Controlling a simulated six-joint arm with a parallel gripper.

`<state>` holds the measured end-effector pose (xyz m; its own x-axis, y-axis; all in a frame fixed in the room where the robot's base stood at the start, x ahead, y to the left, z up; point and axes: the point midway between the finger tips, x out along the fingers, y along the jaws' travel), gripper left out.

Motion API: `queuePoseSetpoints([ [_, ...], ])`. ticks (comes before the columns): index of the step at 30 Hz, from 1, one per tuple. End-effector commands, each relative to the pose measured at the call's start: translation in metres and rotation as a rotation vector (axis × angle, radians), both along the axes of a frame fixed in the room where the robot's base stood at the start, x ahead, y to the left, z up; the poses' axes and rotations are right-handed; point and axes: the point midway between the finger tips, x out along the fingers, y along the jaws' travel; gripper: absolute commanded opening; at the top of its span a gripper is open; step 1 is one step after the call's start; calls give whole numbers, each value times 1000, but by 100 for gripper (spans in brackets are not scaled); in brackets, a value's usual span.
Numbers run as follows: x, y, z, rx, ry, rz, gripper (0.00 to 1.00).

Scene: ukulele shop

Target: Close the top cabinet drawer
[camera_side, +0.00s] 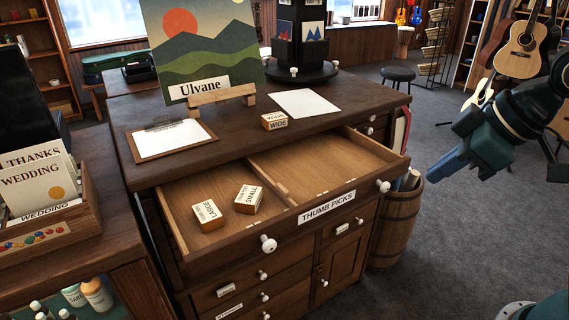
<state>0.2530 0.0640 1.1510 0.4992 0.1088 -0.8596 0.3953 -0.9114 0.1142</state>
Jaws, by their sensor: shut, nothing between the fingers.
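The top drawer (235,244) of the dark wooden cabinet (330,125) is pulled well out. Its front carries a "THUMB PICKS" label (327,206) and two white knobs, a left knob (268,244) and a right knob (383,186). Inside its left part lie a small "LARGE" box (208,215) and a "SMALL" box (249,199). The right part looks empty. My gripper (432,178) is shut and empty, in the air to the right of the drawer front's right end. Its blue fingers point left and down, and they appear apart from the drawer.
On the cabinet top are a clipboard (170,139), a "WIDE" box (274,121), a paper sheet (304,103) and a picture on an easel (203,48). A barrel (396,229) stands right of the cabinet. A card crate (50,225) stands at left.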

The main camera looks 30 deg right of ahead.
Motion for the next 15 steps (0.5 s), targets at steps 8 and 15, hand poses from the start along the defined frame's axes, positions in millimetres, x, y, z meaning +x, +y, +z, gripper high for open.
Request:
queuePoseSetpoints([
  [8,42,84,-11,-90,-62,343,0],
  [15,56,171,-30,-167,-137,633,0],
])
